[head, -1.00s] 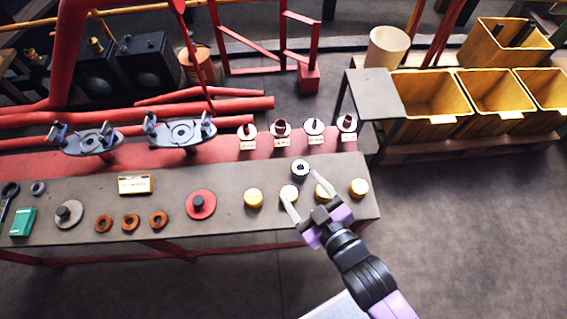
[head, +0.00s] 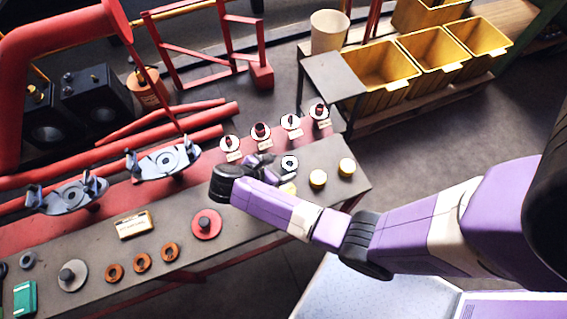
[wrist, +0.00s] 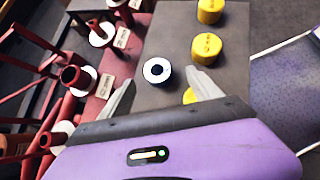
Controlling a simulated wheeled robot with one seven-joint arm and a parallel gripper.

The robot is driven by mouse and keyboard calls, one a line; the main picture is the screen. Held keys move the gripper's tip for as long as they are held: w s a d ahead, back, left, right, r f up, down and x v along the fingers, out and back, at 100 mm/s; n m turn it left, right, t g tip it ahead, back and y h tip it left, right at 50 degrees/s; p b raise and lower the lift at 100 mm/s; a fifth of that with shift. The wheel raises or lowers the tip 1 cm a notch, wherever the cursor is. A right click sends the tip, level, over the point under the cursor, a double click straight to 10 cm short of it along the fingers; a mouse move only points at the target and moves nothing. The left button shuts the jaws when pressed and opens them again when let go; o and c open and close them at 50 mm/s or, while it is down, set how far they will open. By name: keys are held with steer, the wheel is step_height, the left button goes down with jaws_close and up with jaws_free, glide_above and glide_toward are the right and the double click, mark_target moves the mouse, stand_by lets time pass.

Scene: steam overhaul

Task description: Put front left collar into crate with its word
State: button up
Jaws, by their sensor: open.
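I cannot read these marks. Yellow open crates (head: 380,68) stand in a row at the right; no words are readable.
Red fittings on white discs (head: 261,132) stand with small labels along the bench's back. A red disc (head: 207,224), orange rings (head: 142,262) and a sign block (head: 133,225) lie to the left. A grey stand (head: 335,75) is beside the crates.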

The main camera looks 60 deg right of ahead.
mark_target(292, 162)
steer(key=shift+w+b+x, duration=0.2)
steer(key=shift+x, duration=1.75)
steer(key=shift+w+b+x, duration=0.15)
steer(key=shift+b+x, duration=0.05)
steer(key=shift+x, duration=1.75)
jaws_close()
